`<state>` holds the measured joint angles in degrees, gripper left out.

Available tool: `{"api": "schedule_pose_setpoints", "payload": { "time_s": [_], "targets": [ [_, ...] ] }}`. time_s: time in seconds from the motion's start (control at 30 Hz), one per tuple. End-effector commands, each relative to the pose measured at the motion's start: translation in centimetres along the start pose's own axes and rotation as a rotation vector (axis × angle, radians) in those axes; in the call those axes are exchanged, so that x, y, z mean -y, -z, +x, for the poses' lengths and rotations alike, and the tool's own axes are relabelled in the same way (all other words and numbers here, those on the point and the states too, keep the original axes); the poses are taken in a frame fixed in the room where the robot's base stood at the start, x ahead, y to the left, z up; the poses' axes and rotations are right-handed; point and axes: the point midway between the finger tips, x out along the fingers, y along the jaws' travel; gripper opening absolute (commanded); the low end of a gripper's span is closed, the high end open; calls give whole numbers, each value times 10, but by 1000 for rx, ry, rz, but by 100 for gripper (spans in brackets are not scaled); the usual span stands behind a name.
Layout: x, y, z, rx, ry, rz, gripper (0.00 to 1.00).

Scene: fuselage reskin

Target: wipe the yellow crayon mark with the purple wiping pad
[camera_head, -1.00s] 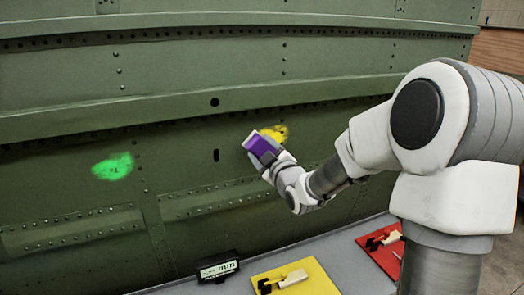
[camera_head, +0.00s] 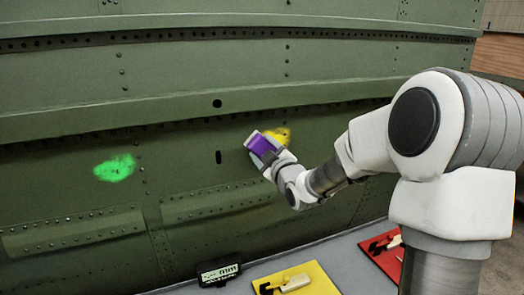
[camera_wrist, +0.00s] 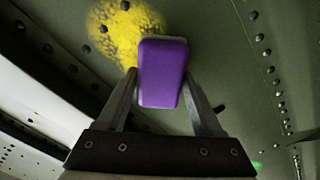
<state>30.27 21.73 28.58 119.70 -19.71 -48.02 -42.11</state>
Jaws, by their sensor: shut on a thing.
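The yellow crayon mark (camera_head: 283,134) is a patch on the green riveted panel, partly hidden behind the pad and my gripper. It also shows in the wrist view (camera_wrist: 112,25), above and to the left of the pad. The purple wiping pad (camera_head: 260,144) is between my fingers and lies over the left part of the mark in the head view. It also shows in the wrist view (camera_wrist: 162,75). My gripper (camera_head: 268,153) is shut on the pad, and both fingers flank it in the wrist view (camera_wrist: 160,105). I cannot tell whether the pad touches the panel.
A green glowing mark (camera_head: 115,168) is on the panel at left. Below are a grey ledge, a small black display (camera_head: 219,273), a yellow tray (camera_head: 318,280) and a red tray (camera_head: 384,256), each tray with a tool. Raised ribs cross the panel.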

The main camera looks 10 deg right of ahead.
Motion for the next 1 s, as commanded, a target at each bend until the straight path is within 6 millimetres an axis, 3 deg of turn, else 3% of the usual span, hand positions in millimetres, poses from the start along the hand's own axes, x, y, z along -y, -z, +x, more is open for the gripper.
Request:
{"api": "schedule_pose_setpoints", "payload": {
  "time_s": [1.0],
  "targets": [
    [-48,-48,1,1,-2,0,23]
  ]
}}
